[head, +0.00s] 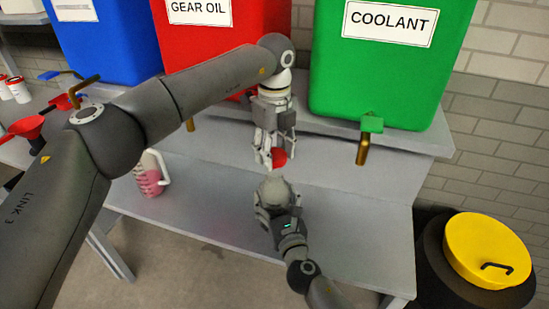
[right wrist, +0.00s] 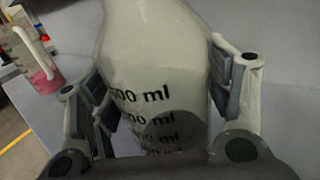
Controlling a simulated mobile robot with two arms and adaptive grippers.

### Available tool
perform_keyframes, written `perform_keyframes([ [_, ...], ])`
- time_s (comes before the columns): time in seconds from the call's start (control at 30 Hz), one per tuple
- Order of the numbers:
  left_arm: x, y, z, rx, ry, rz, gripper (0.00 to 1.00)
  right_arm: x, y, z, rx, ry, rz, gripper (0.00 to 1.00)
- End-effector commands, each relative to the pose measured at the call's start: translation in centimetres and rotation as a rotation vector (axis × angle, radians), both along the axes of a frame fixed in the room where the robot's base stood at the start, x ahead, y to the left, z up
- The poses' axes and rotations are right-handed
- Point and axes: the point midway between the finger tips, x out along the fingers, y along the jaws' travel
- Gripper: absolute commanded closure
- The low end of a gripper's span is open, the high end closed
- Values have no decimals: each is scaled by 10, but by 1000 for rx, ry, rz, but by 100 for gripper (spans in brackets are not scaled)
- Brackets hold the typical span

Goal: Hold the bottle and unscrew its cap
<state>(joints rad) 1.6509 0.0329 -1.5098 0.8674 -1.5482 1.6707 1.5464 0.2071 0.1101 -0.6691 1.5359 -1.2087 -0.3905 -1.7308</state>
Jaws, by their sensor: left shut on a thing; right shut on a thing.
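A pale translucent bottle (right wrist: 155,60) with black ml marks stands between the fingers of my right gripper (right wrist: 162,85) in the right wrist view. The right gripper is shut on the bottle's body. In the head view my right gripper (head: 275,192) hides most of the bottle. A red cap (head: 280,158) shows at the fingertips of my left gripper (head: 271,160), which comes down from above, just beyond the right gripper. The left gripper is shut on the cap. Whether the cap touches the bottle's neck is hidden. The neck is cut off in the right wrist view.
A jug with pink liquid (head: 152,183) stands on the grey bench (head: 345,222) to the left; it also shows in the right wrist view (right wrist: 38,60). Blue, red (head: 228,30) and green tanks (head: 395,85) stand behind. A black drum with a yellow lid (head: 487,247) is at right.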

Motion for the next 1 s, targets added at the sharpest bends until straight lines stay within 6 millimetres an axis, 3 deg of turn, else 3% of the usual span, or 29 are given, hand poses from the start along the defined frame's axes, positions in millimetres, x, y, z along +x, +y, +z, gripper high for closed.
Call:
perform_keyframes([
  [0.13, 0, 0, -1, 1, 1, 0, 82, 0, 0, -1, -1, 2, 0, 94],
  [0.17, 0, 0, -1, 1, 1, 0, 82, 0, 0, -1, -1, 2, 0, 24],
  [0.33, 0, 0, -1, 1, 1, 0, 82, 0, 0, -1, 0, 1, 0, 3],
  [0.77, 0, 0, -1, 1, 1, 0, 82, -4, -1, -1, -1, 1, 0, 3],
  [1.0, 0, 0, -1, 1, 1, 0, 82, -40, -11, -2, -1, 3, 1, 3],
])
